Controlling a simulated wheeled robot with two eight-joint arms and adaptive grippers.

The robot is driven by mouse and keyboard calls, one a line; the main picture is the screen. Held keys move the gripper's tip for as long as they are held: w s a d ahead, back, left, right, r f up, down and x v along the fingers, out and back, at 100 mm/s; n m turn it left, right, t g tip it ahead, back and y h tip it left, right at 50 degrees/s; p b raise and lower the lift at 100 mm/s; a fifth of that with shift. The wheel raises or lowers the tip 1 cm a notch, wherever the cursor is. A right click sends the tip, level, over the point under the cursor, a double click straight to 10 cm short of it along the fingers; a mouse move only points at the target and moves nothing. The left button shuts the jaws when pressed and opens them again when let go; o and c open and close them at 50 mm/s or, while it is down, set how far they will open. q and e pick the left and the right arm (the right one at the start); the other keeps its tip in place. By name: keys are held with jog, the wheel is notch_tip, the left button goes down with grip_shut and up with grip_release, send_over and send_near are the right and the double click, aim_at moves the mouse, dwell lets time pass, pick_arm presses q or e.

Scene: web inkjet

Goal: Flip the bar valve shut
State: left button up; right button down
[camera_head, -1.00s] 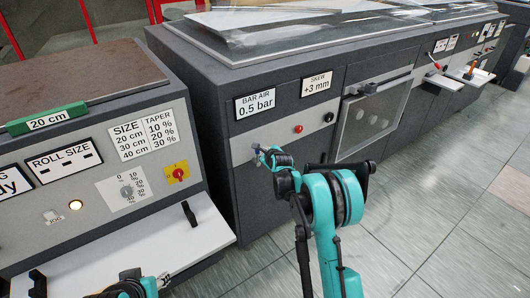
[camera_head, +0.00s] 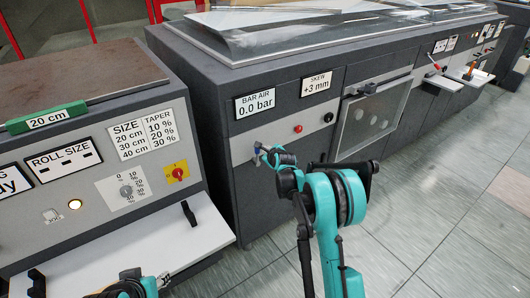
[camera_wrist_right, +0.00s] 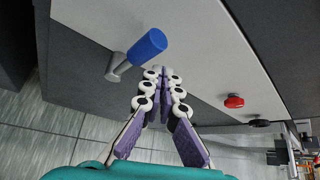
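The bar valve shows in the right wrist view as a blue handle (camera_wrist_right: 147,47) on a grey metal stem, which joins the pale panel strip. In the head view the valve (camera_head: 258,149) is small, under the BAR AIR display (camera_head: 255,104), which reads 0.0 bar. My right gripper (camera_wrist_right: 160,73) has its fingertips together with nothing between them. Its tips appear just beside the blue handle; I cannot tell whether they touch it. My right arm hides part of the panel. Only part of my left gripper (camera_head: 163,281) shows at the bottom edge, and its fingers are unclear.
A red button (camera_wrist_right: 234,101) and a black knob (camera_wrist_right: 259,123) sit on the same panel strip. The SKEW display (camera_head: 316,83) reads +3 mm. A white shelf (camera_head: 150,244) juts from the left cabinet. Open tiled floor lies to the right.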

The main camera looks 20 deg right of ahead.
pick_arm(q)
jog(key=shift+w+d+r+p, duration=0.1)
jog(key=shift+d+r+p, duration=0.15)
jog(key=shift+r+p, duration=0.4)
jog(key=shift+w+d+r+p, duration=0.1)
jog(key=shift+d+r+p, duration=0.1)
jog(key=shift+r+p, duration=0.35)
pick_arm(e)
jog(key=s, duration=0.9)
jog(key=shift+s+d, duration=0.15)
jog(key=shift+s, duration=0.15)
jog(key=shift+f, duration=0.1)
